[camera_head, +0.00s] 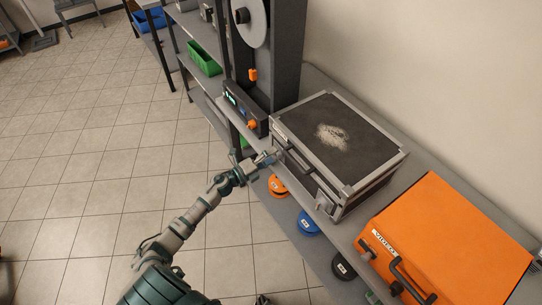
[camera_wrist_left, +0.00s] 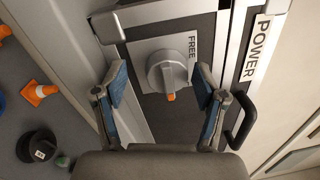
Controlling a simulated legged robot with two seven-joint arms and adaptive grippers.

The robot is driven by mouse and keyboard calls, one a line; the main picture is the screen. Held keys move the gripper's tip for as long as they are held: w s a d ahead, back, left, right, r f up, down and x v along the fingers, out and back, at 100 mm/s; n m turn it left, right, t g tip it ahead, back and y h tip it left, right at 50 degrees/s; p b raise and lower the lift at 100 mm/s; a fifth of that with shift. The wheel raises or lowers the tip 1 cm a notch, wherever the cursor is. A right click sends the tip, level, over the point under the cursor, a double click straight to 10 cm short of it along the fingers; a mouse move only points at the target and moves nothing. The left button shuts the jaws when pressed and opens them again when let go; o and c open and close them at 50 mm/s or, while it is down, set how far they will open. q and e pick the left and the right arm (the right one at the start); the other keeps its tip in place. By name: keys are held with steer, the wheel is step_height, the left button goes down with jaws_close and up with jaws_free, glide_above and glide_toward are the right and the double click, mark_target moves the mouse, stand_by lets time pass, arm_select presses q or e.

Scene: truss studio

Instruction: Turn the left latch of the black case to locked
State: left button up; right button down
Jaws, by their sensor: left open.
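The black case (camera_head: 365,133) with metal edges lies on the bench, its lid shut and a pale smudge on top. My left gripper (camera_head: 272,156) is at the case's front face, near its left end. In the left wrist view, the left latch (camera_wrist_left: 168,72) is a grey round knob with a raised bar on a light plate. The word FREE is printed beside it, and an orange mark shows on the knob's lower side. The open fingers of my left gripper (camera_wrist_left: 164,92) stand on either side of the knob, apparently clear of it. I cannot identify my right gripper with certainty.
A black handle (camera_wrist_left: 241,122) sticks out right of the latch, near the POWER label (camera_wrist_left: 257,50). An orange case (camera_head: 455,245) stands right of the black case. A grey machine (camera_head: 270,60) stands at its left. Discs and cones lie on the lower shelf.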

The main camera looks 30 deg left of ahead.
arm_select(q)
steer(key=shift+r, duration=0.1)
steer(key=v, duration=1.2)
